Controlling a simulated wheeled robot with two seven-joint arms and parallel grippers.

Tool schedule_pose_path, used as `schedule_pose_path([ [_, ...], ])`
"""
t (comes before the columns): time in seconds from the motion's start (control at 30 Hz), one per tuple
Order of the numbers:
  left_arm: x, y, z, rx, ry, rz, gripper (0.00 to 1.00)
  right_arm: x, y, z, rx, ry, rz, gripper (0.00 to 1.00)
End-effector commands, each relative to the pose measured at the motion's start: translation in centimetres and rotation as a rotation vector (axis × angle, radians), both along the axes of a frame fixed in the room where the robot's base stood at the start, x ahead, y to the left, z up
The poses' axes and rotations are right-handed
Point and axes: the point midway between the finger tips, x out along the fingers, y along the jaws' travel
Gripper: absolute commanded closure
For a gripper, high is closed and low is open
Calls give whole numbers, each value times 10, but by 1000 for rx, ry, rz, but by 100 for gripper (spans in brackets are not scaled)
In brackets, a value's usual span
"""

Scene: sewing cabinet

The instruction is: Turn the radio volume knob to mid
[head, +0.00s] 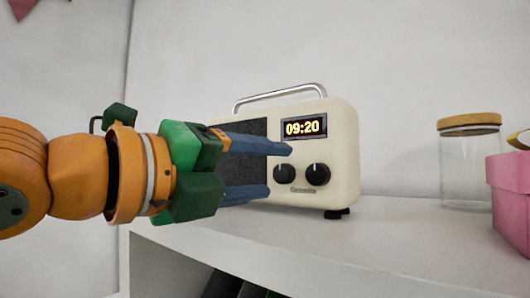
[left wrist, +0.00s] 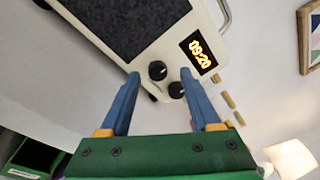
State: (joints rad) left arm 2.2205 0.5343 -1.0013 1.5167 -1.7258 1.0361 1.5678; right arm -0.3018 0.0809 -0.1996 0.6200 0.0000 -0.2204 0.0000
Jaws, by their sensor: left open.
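A cream radio (head: 345,150) with a metal handle, a dark speaker grille and a 09:20 display (head: 304,126) stands on a white shelf. Two black knobs sit below the display, a left knob (head: 284,173) and a right knob (head: 318,174). Each has a pale mark near its top. My left gripper (head: 280,170) is open in front of the radio, its blue fingers pointing at the knobs. In the left wrist view, the knobs (left wrist: 158,70) (left wrist: 177,90) appear between or just beyond the fingertips (left wrist: 160,72). I see no contact. Which knob is volume cannot be read. My right gripper is not in view.
The white shelf (head: 400,235) has free room right of the radio. A glass jar (head: 469,165) with a wooden lid and a pink box (head: 510,205) stand farther right. A white wall is behind. A lamp (left wrist: 292,158) shows in the left wrist view.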

Motion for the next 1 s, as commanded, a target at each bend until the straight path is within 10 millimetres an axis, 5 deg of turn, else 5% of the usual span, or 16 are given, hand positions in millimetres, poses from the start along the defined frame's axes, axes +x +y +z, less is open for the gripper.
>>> schedule_pose_path([
  [0.27,4,-4,-1,0,0,-2,37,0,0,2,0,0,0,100],
  [0.5,4,-4,-1,0,0,-2,99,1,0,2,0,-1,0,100],
  [1.0,4,-4,-1,84,-60,-2,100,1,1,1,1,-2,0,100],
])
